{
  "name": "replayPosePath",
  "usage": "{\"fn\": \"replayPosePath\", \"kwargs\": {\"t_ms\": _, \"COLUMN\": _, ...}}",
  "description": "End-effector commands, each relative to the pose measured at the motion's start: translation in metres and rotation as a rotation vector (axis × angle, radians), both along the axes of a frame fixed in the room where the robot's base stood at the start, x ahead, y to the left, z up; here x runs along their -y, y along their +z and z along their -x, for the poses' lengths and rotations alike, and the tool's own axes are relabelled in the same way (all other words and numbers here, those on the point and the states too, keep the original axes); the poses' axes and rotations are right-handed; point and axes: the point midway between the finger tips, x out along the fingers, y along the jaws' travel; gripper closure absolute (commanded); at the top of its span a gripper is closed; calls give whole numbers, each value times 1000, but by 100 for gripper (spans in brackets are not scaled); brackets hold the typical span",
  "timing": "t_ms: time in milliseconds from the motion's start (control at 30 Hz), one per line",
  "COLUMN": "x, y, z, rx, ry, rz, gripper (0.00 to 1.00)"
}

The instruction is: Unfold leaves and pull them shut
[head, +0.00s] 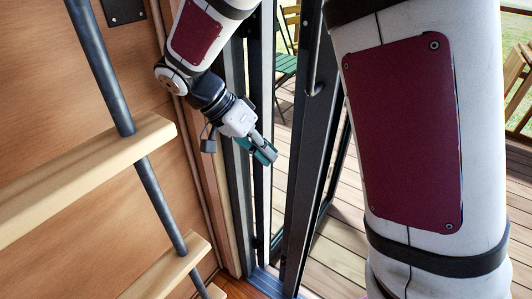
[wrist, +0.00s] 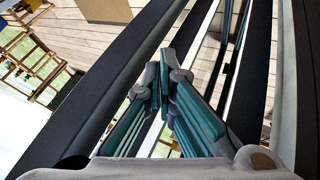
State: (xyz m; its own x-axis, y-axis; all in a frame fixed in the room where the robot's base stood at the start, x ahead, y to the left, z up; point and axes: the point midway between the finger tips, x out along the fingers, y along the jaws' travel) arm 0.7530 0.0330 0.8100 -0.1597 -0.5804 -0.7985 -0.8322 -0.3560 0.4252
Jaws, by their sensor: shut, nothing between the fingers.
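The folding door has dark-framed glass leaves. One leaf (head: 302,150) stands edge-on in the middle of the head view, with a dark handle (head: 316,75) on its upper part. Other narrow dark frames (head: 236,190) stand beside the wooden wall to its left. My gripper (head: 266,153) is in front of these frames, left of the leaf with the handle. Its teal fingers are shut and hold nothing. In the wrist view, the fingers (wrist: 162,88) point between a dark frame bar (wrist: 105,85) on the left and another (wrist: 256,75) on the right. I cannot tell whether they touch a frame.
A wooden ladder or stair with dark rails (head: 105,170) is close on the left. A wooden wall (head: 60,90) stands behind it. Through the opening there is a plank deck (head: 335,235) with a green chair (head: 285,65). My own arm blocks much of the right side.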

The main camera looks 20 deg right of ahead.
Motion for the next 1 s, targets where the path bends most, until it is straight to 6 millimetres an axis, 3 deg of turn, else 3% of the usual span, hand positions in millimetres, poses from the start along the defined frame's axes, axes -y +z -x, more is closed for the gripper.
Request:
{"fn": "replayPosePath", "kwargs": {"t_ms": 200, "x": 24, "y": -34, "z": 7, "rx": -2, "ry": -1, "rz": 0, "gripper": 100}}
{"fn": "replayPosePath", "kwargs": {"t_ms": 400, "x": 39, "y": -54, "z": 11, "rx": -2, "ry": 0, "rz": 0, "gripper": 100}}
{"fn": "replayPosePath", "kwargs": {"t_ms": 1000, "x": 45, "y": -61, "z": 12, "rx": 0, "ry": 1, "rz": -1, "gripper": 100}}
